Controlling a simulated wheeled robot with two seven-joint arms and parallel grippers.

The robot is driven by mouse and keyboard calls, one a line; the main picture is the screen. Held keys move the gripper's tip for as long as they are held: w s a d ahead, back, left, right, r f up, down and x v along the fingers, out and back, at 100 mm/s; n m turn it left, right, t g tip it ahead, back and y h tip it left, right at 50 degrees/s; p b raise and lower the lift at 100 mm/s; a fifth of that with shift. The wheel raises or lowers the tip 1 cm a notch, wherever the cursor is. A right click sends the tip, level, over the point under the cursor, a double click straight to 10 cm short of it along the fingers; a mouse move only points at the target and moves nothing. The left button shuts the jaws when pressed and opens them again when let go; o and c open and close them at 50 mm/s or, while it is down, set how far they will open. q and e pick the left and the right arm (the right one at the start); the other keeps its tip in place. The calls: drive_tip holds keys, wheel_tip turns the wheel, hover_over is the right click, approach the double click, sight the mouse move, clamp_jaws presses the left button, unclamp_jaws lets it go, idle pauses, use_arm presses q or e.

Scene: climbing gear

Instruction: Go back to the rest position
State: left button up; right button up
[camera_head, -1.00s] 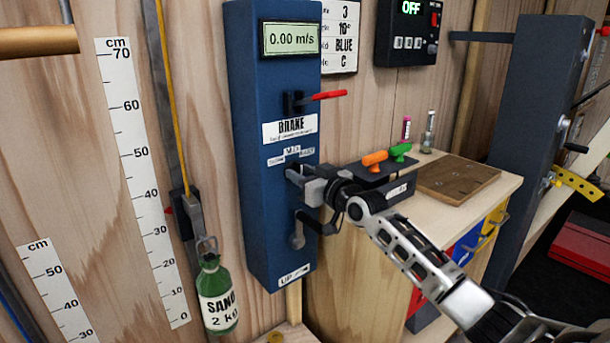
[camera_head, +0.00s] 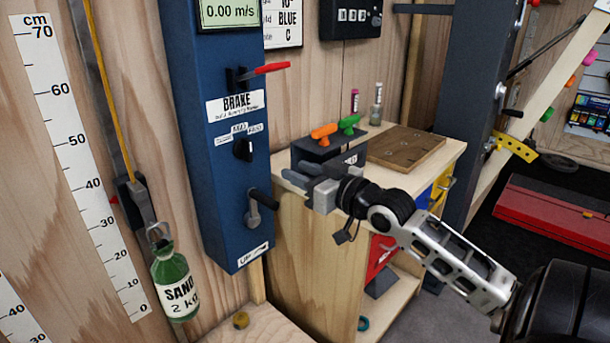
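My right gripper (camera_head: 298,173) is in front of the workbench's left end, to the right of the blue brake column (camera_head: 215,160). Its two fingers point left with a gap between them, and nothing shows in the gap. It is apart from the column's black knob (camera_head: 243,150), which shows fully. My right arm comes in from the lower right. My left gripper is out of view.
The column also carries a red lever (camera_head: 264,69) and a black crank (camera_head: 258,205). A green sand bag (camera_head: 173,283) hangs at the left. The wooden workbench (camera_head: 335,225) holds orange and green-handled tools. A red case (camera_head: 550,215) lies at the right.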

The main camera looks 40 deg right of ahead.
drive_tip(key=shift+s, duration=0.35)
idle(0.3)
drive_tip(key=s+a+f+g, duration=0.1)
drive_tip(key=s+a+f, duration=0.25)
drive_tip(key=f, duration=0.35)
drive_tip(key=s+a+f+g+y, duration=0.1)
drive_tip(key=s+a+f+g, duration=0.1)
drive_tip(key=a+f, duration=0.35)
drive_tip(key=s+a+f+g, duration=0.1)
drive_tip(key=s+a+f, duration=0.15)
drive_tip(key=f, duration=0.55)
drive_tip(key=s+a+f+g, duration=0.1)
drive_tip(key=s+a+f, duration=0.1)
drive_tip(key=a, duration=0.3)
drive_tip(key=s+a+f+n+g, duration=0.1)
drive_tip(key=s+a+f, duration=0.1)
drive_tip(key=s+a, duration=0.2)
drive_tip(key=s+a+f+g+y, duration=0.1)
drive_tip(key=s+a+f, duration=0.2)
drive_tip(key=a, duration=0.3)
drive_tip(key=shift+s+a, duration=0.15)
drive_tip(key=shift+s, duration=0.05)
